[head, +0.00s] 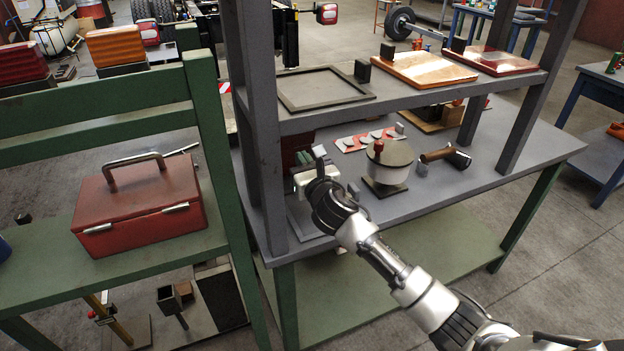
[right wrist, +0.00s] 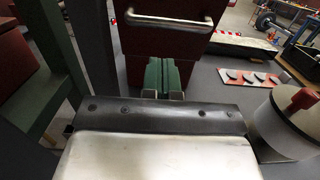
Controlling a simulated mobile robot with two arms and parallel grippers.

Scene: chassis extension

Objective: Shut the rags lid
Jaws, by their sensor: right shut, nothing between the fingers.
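No label reading rags is legible, so I cannot tell for sure which container has that lid. A dark red box (right wrist: 165,42) with a metal bar handle (right wrist: 168,20) stands right ahead of the right gripper in the right wrist view; its top is cut off. In the head view the box (head: 296,146) is mostly hidden behind the shelf post. My right gripper (right wrist: 164,78) is shut and empty, its green-padded fingers close to the box face; contact cannot be told. It also shows in the head view (head: 301,172). My left gripper is out of view.
A white round container (head: 385,170) with a red knob stands right of my gripper. Behind it lies a red and white plate (head: 366,138). Grey posts and an upper shelf (head: 440,95) frame the bench. A red toolbox (head: 140,205) sits on the green table at left.

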